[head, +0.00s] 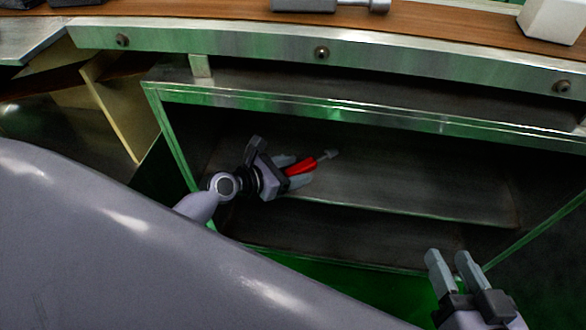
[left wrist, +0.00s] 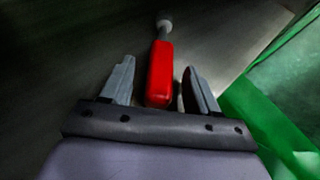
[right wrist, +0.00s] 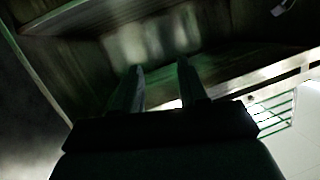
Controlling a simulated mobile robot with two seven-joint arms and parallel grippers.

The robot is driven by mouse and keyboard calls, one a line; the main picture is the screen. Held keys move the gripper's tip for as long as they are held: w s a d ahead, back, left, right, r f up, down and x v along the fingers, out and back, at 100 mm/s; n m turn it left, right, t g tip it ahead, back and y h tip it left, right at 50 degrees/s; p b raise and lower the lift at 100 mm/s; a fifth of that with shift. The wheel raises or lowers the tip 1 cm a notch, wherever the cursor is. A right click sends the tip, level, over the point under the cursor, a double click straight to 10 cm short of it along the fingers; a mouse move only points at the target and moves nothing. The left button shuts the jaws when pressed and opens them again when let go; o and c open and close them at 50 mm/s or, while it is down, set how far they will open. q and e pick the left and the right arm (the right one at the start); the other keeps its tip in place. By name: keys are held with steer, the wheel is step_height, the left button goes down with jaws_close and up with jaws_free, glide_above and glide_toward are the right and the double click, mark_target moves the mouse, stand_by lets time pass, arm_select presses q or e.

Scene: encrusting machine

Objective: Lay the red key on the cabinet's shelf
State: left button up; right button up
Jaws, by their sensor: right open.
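The red key (head: 305,166), with a red handle and a grey tip, is at the shelf (head: 420,185) inside the green-framed cabinet (head: 330,107). In the left wrist view the key (left wrist: 160,74) appears to lie on the grey shelf surface. My left gripper (head: 297,170) reaches into the cabinet, its fingers open on either side of the handle. The left wrist view shows a gap on both sides of the handle. My right gripper (head: 447,257) is open and empty in front of the cabinet's lower right; its fingers also show in the right wrist view (right wrist: 160,68).
Above the cabinet runs a metal rail (head: 270,45) with a wooden counter (head: 430,24) holding several objects. The cabinet's frame edges surround my left gripper. The shelf right of the key is clear. My large grey arm link fills the lower left.

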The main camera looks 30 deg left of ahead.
arm_select(q)
steer(key=shift+s+r, duration=0.1)
steer(key=p+v, duration=0.4)
steer(key=v, duration=0.7)
steer(key=s+d+r+m, duration=0.2)
steer(key=d+m, duration=0.3)
steer(key=m, duration=0.6)
steer(key=s+d+r+m, duration=0.2)
steer(key=d+r+m, duration=0.2)
steer(key=m, duration=0.6)
steer(key=s+d+r+m+h, duration=0.1)
steer(key=d+r+m, duration=0.1)
steer(key=d+m, duration=0.6)
steer(key=shift+s+r+m, duration=0.4)
steer(key=shift+m, duration=1.4)
arm_select(e)
steer(key=shift+w+a+r+m+g+y, duration=0.15)
steer(key=shift+a+m+g+y, duration=0.15)
steer(key=shift+a+m+g, duration=0.5)
arm_select(q)
steer(key=shift+d, duration=0.1)
arm_select(e)
steer(key=shift+a+n, duration=0.15)
steer(key=shift+n, duration=0.15)
